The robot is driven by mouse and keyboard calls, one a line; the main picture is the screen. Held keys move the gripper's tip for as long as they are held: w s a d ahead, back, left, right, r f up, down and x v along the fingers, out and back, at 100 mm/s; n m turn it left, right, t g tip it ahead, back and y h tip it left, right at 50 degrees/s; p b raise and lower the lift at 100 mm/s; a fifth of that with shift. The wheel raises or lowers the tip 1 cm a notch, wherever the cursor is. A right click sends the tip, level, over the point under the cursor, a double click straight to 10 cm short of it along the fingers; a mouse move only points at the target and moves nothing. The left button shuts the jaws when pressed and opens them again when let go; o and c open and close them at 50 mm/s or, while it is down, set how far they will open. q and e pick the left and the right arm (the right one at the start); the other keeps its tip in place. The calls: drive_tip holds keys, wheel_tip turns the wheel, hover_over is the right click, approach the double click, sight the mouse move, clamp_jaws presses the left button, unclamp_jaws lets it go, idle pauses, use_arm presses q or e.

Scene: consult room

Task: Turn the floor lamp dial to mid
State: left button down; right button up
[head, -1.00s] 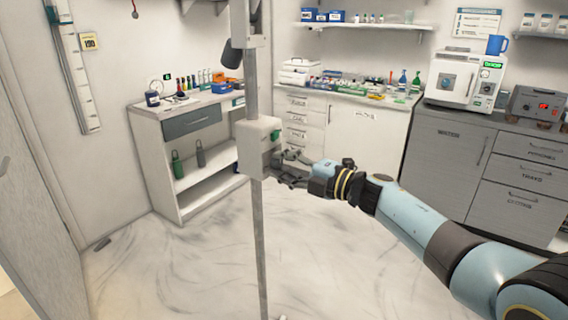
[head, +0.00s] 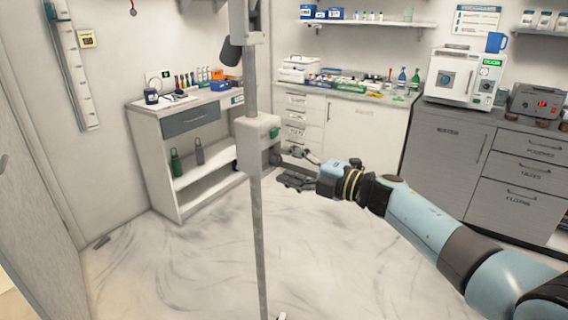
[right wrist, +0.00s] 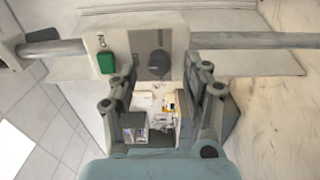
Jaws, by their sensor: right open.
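The floor lamp's pale box (head: 251,148) sits on its grey upright pole (head: 260,235) in the middle of the head view. In the right wrist view the box carries a dark round dial (right wrist: 156,63) on a grey panel, beside a green button (right wrist: 106,63). I cannot clearly read the dial's setting. My right gripper (head: 290,167) is open and empty, just right of the box. In the right wrist view its fingers (right wrist: 161,88) are spread either side of the dial's line, apart from it. My left gripper is not in view.
A white shelf unit (head: 190,180) stands behind the lamp at left, with bottles on it. A cabinet (head: 365,130) and a grey counter (head: 445,155) line the back and right. The floor (head: 190,265) around the pole is open.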

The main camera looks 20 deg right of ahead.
drive_tip(key=v, duration=1)
drive_tip(key=shift+d, duration=0.1)
drive_tip(key=s+d+f+m+g+h+b, duration=0.1)
drive_tip(key=s+f+m+h+b, duration=0.35)
drive_tip(key=f, duration=1.15)
drive_tip(key=s+d+f+m+g+h+b, duration=0.15)
drive_tip(key=s+f+m+b, duration=0.45)
drive_tip(key=s+f, duration=0.7)
drive_tip(key=s+d+f+m+h+b, duration=0.1)
drive_tip(key=s+f+m+h+b, duration=0.3)
drive_tip(key=f, duration=1.5)
drive_tip(key=s+f+m+g+b, duration=0.1)
drive_tip(key=s+f+m+g, duration=0.2)
drive_tip(key=s+f, duration=0.3)
drive_tip(key=s+f+m+g+h+b, duration=0.1)
drive_tip(key=s+f+m+g, duration=0.3)
drive_tip(key=s, duration=1.1)
drive_tip(key=s+f+m+g+b, duration=0.2)
drive_tip(key=s+f+m+g, duration=0.1)
drive_tip(key=s+f, duration=0.5)
drive_tip(key=s, duration=0.3)
drive_tip(key=shift+d+f+m+g+h+b, duration=0.35)
drive_tip(key=shift+d+f+h, duration=0.05)
